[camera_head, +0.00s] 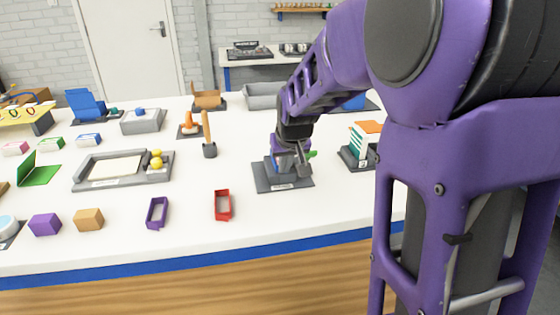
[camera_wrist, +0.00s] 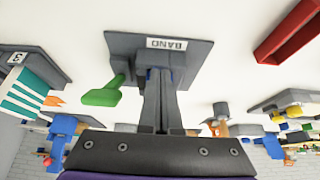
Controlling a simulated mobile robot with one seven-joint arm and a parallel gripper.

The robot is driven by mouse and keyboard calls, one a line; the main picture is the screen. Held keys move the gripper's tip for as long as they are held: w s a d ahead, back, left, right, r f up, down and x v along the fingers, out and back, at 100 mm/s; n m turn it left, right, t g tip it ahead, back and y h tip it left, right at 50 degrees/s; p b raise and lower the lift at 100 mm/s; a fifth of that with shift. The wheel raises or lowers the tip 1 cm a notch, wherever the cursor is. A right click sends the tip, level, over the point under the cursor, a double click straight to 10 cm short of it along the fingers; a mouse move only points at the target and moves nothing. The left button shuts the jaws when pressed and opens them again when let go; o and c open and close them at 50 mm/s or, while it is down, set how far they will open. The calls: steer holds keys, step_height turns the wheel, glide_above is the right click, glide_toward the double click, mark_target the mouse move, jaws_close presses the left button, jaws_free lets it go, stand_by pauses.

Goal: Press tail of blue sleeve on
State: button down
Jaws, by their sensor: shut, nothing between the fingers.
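The blue sleeve is mostly hidden by my gripper (camera_head: 303,170). Only a little blue (camera_head: 286,160) shows beside the fingers, on the grey band fixture (camera_head: 270,184). The fixture's plate (camera_wrist: 125,45), marked "BAND", lies beyond my gripper (camera_wrist: 160,80). My gripper is shut with nothing between its fingers. It points down at the block; whether the fingertips touch the sleeve cannot be told. A green lever-like piece (camera_wrist: 103,93) sticks out beside the block.
A red open frame (camera_head: 223,205) and a purple one (camera_head: 157,213) lie to the left on the white table (camera_head: 190,245). A stand with white and green slabs (camera_head: 359,143) is close on the right. A grey tray (camera_head: 110,181) is further left. The table front is clear.

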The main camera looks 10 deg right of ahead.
steer(key=shift+w+r, duration=0.1)
steer(key=shift+w, duration=0.3)
stand_by(1.4)
steer(key=shift+s, duration=1.25)
step_height(320, 180, up, 10)
steer(key=p, duration=0.7)
